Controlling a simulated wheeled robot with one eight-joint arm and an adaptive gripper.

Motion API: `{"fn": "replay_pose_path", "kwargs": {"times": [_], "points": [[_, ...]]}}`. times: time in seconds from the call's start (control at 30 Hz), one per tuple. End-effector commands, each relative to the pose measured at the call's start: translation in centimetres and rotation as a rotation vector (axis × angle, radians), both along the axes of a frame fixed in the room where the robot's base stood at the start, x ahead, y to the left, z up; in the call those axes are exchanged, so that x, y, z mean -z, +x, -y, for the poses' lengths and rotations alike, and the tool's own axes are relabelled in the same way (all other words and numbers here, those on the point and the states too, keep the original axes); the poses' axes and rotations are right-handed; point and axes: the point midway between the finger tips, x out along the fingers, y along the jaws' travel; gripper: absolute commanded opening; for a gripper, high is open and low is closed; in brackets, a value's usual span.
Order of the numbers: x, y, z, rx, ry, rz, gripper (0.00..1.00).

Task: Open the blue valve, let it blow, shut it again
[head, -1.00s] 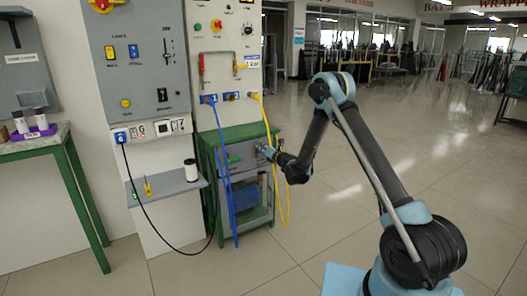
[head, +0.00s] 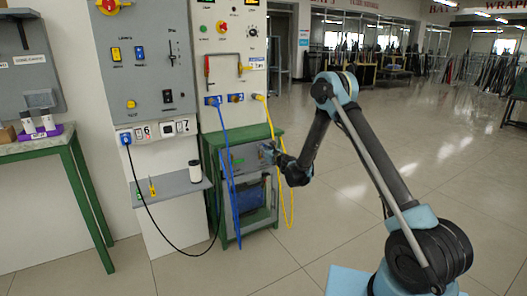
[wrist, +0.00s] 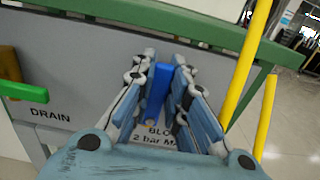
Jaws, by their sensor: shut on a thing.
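The blue valve's lever (wrist: 159,88) shows in the wrist view between my fingers, standing roughly upright on the grey panel above a label reading "BLO…" and "2 bar MAX". My gripper (wrist: 162,88) is shut on it, one finger on each side. In the head view my gripper (head: 268,153) is at the front panel of the green-framed cabinet (head: 245,135); the blue lever is too small to make out there.
A green lever (wrist: 24,91), marked DRAIN, lies level to the left on the same panel. A yellow hose (wrist: 248,62) hangs close to the right of my gripper. Blue hoses (head: 229,165) hang in front of the cabinet. The floor to the right is open.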

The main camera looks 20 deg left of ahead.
Motion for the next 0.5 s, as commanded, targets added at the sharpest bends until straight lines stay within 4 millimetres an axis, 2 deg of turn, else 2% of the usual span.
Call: {"fn": "replay_pose_path", "kwargs": {"times": [0.47, 0.5], "points": [[0.09, 0.24, 0.23, 0.007, -0.009, 0.009, 0.0], [0.09, 0.24, 0.22, 0.006, -0.009, 0.009, 0.23]]}}
